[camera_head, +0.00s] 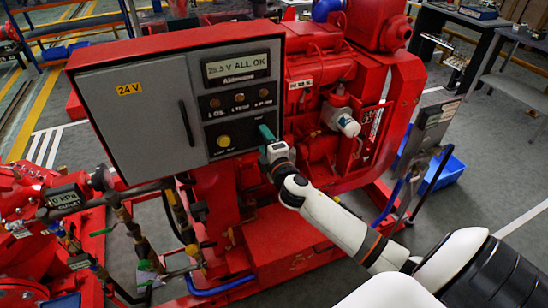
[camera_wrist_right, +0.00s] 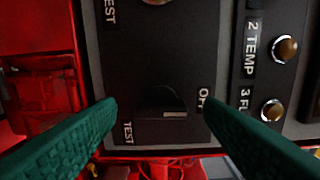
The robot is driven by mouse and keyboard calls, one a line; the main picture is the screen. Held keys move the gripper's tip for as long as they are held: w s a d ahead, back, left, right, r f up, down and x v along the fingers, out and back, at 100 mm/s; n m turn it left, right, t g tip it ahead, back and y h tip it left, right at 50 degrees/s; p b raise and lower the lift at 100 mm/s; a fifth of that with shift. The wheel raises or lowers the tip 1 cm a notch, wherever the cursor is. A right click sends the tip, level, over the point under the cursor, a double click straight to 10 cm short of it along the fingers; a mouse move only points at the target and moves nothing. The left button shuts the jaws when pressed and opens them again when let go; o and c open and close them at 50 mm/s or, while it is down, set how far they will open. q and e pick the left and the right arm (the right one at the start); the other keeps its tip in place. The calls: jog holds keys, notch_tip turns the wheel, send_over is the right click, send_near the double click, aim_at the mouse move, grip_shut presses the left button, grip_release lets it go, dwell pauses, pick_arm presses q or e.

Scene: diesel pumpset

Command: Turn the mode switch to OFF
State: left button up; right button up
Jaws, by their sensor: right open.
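The mode switch (camera_wrist_right: 160,101) is a dark knob with a short pale mark on its lower right edge in the right wrist view. The mark lies between the partly covered OFF label (camera_wrist_right: 202,97) and the TEST label (camera_wrist_right: 128,132). My right gripper (camera_wrist_right: 160,112) is open, its green fingers on either side of the knob with gaps, not visibly touching it. In the head view the right gripper (camera_head: 266,133) is at the lower right of the grey control panel (camera_head: 150,125), covering the switch. My left gripper is not in view.
A yellow button (camera_head: 223,141) sits left of the gripper. The red pumpset (camera_head: 310,70) stands behind and right of the panel, close to my right wrist.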

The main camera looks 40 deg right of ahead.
jog(key=b+v, duration=0.2)
jog(key=v, duration=0.7)
jog(key=shift+s, duration=0.35)
jog(key=shift+a, duration=0.1)
